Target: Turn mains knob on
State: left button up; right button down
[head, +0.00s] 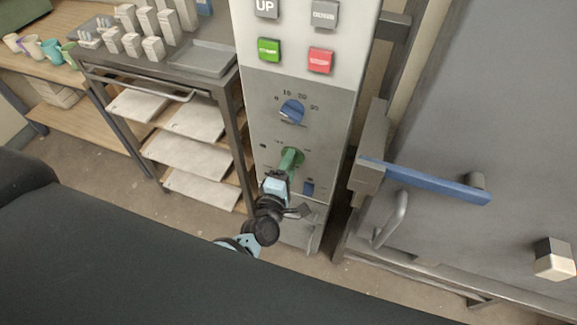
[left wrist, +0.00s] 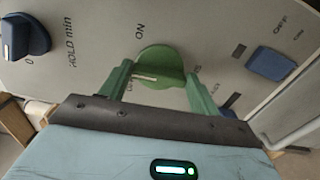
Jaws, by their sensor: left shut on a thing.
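The green round mains knob (left wrist: 161,66) sits on the lower part of the grey control panel (head: 265,125). In the left wrist view it has a pale line on its face, and a printed ON shows above it. My left gripper (head: 287,167) reaches the panel from the front, its green fingers on either side of the knob. It is shut on the knob, and the fingers hide part of its edge and of the labels around it. My right gripper is in neither view.
A blue dial (head: 292,111) is above the knob, with green (head: 269,49) and red (head: 320,60) buttons higher. A small blue switch (left wrist: 271,64) is beside it. A shelf trolley (head: 240,150) stands left. A blue-handled door lever (head: 425,181) is right.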

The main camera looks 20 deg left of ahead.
pick_arm(q)
jog(key=shift+a+f+m+p, duration=0.1)
jog(key=shift+m+p, duration=0.25)
jog(key=shift+m, duration=2.1)
jog(key=shift+f+m+p, duration=0.1)
jog(key=shift+m+p, duration=0.2)
jog(key=shift+m, duration=2.15)
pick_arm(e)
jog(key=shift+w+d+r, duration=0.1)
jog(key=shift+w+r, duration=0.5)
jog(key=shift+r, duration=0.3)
pick_arm(q)
jog(key=o, duration=1)
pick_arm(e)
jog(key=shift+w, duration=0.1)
pick_arm(q)
jog(key=shift+s+a, duration=0.15)
jog(key=shift+s, duration=3.75)
